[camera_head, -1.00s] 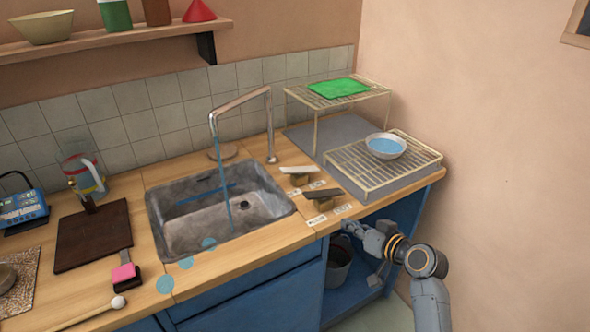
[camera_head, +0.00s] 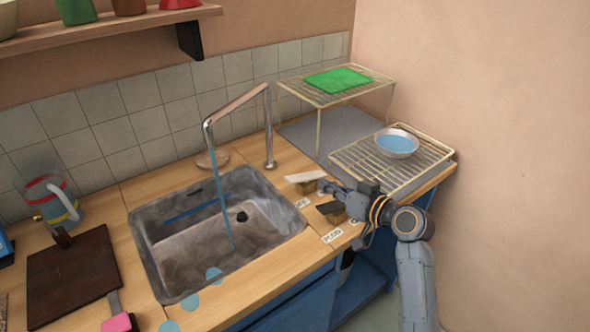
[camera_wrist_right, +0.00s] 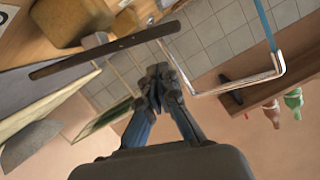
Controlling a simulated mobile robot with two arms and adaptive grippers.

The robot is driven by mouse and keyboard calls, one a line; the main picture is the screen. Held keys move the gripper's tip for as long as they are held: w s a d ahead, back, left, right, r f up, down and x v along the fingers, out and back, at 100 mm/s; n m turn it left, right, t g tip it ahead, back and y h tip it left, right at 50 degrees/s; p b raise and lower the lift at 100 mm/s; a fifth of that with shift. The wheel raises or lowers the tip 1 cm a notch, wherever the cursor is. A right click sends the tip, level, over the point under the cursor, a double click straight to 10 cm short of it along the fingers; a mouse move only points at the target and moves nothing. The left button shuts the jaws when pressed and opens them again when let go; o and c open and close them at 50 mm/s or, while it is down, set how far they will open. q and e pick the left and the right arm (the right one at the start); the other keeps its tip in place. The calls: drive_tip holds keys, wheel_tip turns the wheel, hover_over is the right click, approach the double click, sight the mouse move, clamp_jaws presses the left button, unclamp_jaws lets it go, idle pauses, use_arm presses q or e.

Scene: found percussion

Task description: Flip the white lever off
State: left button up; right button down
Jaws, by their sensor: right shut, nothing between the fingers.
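The white lever (camera_head: 305,177) sits on a small wooden block on the counter, right of the sink. The dark lever (camera_head: 330,208) sits on its own block just in front of it. My right gripper (camera_head: 328,187) is shut and empty, above the counter close to both levers. In the right wrist view its closed fingertips (camera_wrist_right: 158,75) are beside the end of the dark lever (camera_wrist_right: 105,52). I cannot tell whether they touch a lever. My left gripper is out of view.
Water runs from the tap (camera_head: 238,108) into the sink (camera_head: 150,245). A wire rack (camera_head: 435,165) with a bowl (camera_head: 396,143) stands right of the levers. A taller rack (camera_head: 300,90) holds a green cloth (camera_head: 338,80). Small label cards (camera_head: 332,236) lie by the levers.

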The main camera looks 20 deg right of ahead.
sight(306, 177)
drive_tip(key=shift+s+d+r, duration=0.1)
drive_tip(key=shift+s+d, duration=0.05)
drive_tip(key=shift+s, duration=0.1)
drive_tip(key=shift+w, duration=0.3)
drive_tip(key=p+x, duration=0.1)
drive_tip(key=x, duration=0.7)
drive_tip(key=shift+w+a, duration=0.4)
drive_tip(key=shift+w, duration=0.1)
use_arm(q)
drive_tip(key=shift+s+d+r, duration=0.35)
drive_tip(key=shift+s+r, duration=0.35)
use_arm(e)
drive_tip(key=shift+w+f, duration=0.1)
drive_tip(key=shift+f, duration=0.1)
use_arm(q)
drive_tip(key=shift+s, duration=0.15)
